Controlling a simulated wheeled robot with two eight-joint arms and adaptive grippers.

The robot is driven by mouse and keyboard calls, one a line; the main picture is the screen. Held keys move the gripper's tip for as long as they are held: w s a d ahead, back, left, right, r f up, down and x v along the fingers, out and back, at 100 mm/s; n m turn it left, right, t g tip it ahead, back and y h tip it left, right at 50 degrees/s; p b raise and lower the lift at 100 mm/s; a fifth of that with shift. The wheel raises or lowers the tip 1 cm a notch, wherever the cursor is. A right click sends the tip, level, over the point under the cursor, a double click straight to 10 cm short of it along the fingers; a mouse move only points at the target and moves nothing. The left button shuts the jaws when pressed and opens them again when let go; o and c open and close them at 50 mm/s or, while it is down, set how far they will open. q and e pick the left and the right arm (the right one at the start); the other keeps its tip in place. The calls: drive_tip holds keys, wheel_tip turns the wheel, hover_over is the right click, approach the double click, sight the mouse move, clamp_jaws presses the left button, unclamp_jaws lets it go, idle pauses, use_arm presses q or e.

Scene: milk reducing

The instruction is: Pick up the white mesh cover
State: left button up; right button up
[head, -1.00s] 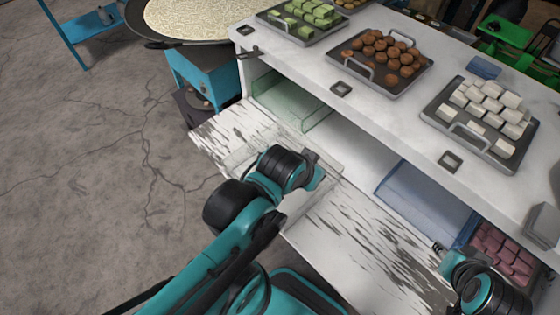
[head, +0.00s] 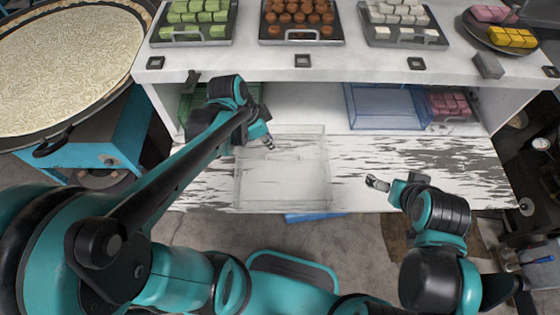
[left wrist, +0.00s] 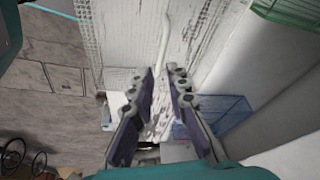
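The white mesh cover (head: 300,178) is a see-through, box-like shape on the worn white lower shelf, in the middle of the head view. In the left wrist view its mesh (left wrist: 122,32) fills the top, with a pale bar-like handle (left wrist: 165,40) on it. My left gripper (head: 269,144) is over the back left part of the cover in the head view. In the left wrist view its fingers (left wrist: 162,76) are apart with nothing between them, and the handle lies beyond their tips. My right gripper (head: 376,183) is right of the cover, apart from it; its finger state is too small to tell.
A green container (head: 190,105) and a blue container (head: 385,105) stand at the back of the shelf, beside pink cubes (head: 450,104). Trays of green, brown and white pieces stand on the counter (head: 330,62) above. The shelf right of the cover is clear.

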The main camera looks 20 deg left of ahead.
sight(282, 153)
use_arm(q)
drive_tip(key=f+m, duration=0.1)
drive_tip(key=w+f+m, duration=0.1)
drive_tip(key=w+f+m+g+h, duration=0.1)
drive_tip(key=shift+w+d+f+m, duration=0.15)
drive_tip(key=shift+w+d+m, duration=0.15)
drive_tip(key=shift+m, duration=0.1)
drive_tip(key=shift+f, duration=0.3)
drive_tip(key=shift+d+f+m+b, duration=0.3)
drive_tip(key=shift+f+b, duration=0.1)
drive_tip(key=shift+f, duration=0.5)
drive_tip(key=b+x, duration=0.2)
drive_tip(key=x, duration=0.3)
drive_tip(key=shift+s+d+f+b, duration=0.1)
drive_tip(key=shift+d+f+b, duration=0.1)
drive_tip(key=shift+f+b, duration=0.15)
drive_tip(key=shift+r, duration=0.1)
clamp_jaws()
